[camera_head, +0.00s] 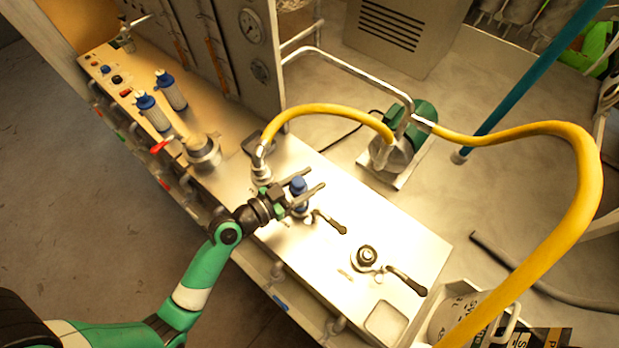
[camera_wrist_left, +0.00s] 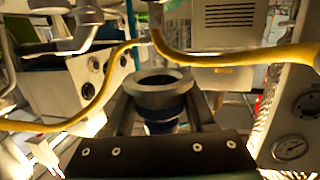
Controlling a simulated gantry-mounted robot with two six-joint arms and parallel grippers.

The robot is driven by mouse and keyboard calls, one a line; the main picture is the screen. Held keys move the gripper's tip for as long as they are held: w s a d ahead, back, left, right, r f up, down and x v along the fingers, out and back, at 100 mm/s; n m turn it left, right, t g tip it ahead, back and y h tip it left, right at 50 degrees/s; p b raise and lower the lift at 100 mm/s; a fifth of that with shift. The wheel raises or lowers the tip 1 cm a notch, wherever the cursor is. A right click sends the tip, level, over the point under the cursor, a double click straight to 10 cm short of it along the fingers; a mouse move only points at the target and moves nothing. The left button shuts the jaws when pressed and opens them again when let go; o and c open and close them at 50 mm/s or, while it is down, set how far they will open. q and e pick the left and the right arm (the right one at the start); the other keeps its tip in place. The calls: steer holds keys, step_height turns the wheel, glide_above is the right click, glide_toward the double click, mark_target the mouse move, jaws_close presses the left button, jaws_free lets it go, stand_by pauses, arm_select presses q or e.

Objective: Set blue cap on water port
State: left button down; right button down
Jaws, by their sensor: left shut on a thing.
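My left gripper (camera_head: 312,182) is shut on the blue cap (camera_head: 298,187), above the pale metal bench top. In the left wrist view the cap (camera_wrist_left: 160,92) sits between the two fingers, with a grey flared rim and a dark blue body. A fitting with a dark lever (camera_head: 330,222) is right beside and partly under the gripper; the gap between cap and fitting cannot be judged. An open round port (camera_head: 367,254) with another dark lever stands farther right on the bench. No label tells which port is for water. My right gripper is not in view.
A yellow hose (camera_head: 325,110) arches from a coupling behind the gripper to a green pump (camera_head: 405,135). Two blue-topped cylinders (camera_head: 160,100) and a round metal fitting (camera_head: 203,150) stand to the left. The bench's right part (camera_head: 425,245) is mostly clear.

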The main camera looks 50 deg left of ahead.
arm_select(q)
steer(key=shift+f+b, duration=2.05)
steer(key=shift+f, duration=0.6)
steer(key=shift+f+b, duration=0.5)
steer(key=shift+b, duration=0.3)
steer(key=c, duration=0.5)
jaws_free()
steer(key=shift+s, duration=0.1)
steer(key=shift+s+a+r+b, duration=0.1)
steer(key=shift+s+r+b, duration=0.1)
steer(key=shift+s, duration=0.95)
steer(key=shift+s+a+r+b, duration=0.1)
steer(key=shift+s+b, duration=0.1)
steer(key=shift+s, duration=0.9)
steer(key=shift+s+a+r+b, duration=0.15)
steer(key=shift+s+b, duration=0.15)
steer(key=shift+s, duration=0.75)
steer(key=shift+s+r+b, duration=0.2)
steer(key=shift+s+b, duration=0.05)
steer(key=shift+s, duration=0.75)
steer(key=shift+s+a+r+b, duration=0.15)
steer(key=shift+s+b, duration=0.15)
steer(key=shift+s, duration=0.75)
steer(key=shift+d, duration=0.1)
